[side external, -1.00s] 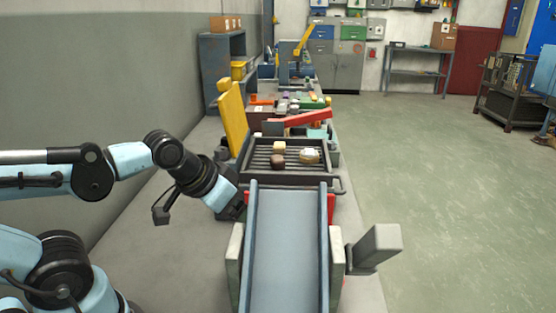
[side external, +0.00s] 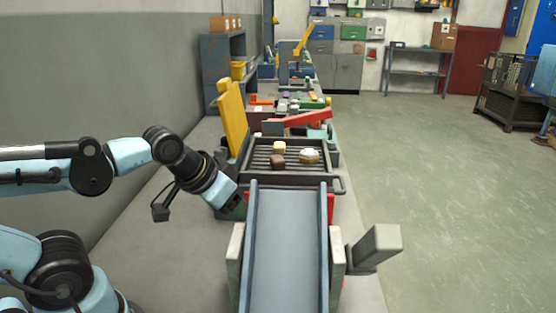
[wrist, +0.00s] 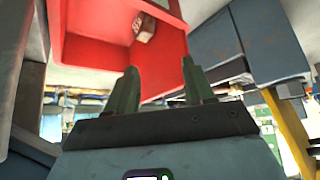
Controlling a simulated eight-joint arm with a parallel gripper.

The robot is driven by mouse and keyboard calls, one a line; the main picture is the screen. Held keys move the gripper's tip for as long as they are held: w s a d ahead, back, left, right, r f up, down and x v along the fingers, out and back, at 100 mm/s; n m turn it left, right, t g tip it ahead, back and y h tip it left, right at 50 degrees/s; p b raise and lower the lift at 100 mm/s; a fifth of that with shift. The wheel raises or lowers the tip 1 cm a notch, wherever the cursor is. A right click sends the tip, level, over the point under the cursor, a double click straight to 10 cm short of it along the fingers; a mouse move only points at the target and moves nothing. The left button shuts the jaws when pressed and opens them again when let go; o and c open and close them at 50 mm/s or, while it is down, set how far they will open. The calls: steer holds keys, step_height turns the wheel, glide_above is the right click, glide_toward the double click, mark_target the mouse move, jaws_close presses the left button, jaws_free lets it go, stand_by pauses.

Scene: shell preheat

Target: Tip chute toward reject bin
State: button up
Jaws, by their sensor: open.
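The chute (side external: 286,255) is a blue-grey channel with raised side walls, standing between pale supports at the front of the bench in the side view. A red bin shows only as slivers beside the chute's far end (side external: 331,207); in the wrist view a red bin (wrist: 95,70) fills the upper left, with a small pale block (wrist: 144,27) inside. My gripper (side external: 238,207) is at the left of the chute's far end, its tips partly hidden. In the wrist view its two greenish fingers (wrist: 160,88) are apart with nothing between them, near the bin's rim.
A dark slatted tray (side external: 290,178) holding several small pieces lies beyond the chute. A yellow upright panel (side external: 232,118) stands left of it and a red lever (side external: 305,118) behind. A grey block-ended handle (side external: 376,247) sticks out right of the chute.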

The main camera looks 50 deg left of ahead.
step_height(320, 180, up, 6)
steer(key=shift+r, duration=0.2)
jaws_close()
step_height(320, 180, up, 25)
steer(key=s+d+m+g, duration=0.3)
steer(key=d+m, duration=0.6)
steer(key=d, duration=0.9)
steer(key=shift+h, duration=0.4)
steer(key=shift+a+f, duration=0.1)
steer(key=shift+f, duration=2.4)
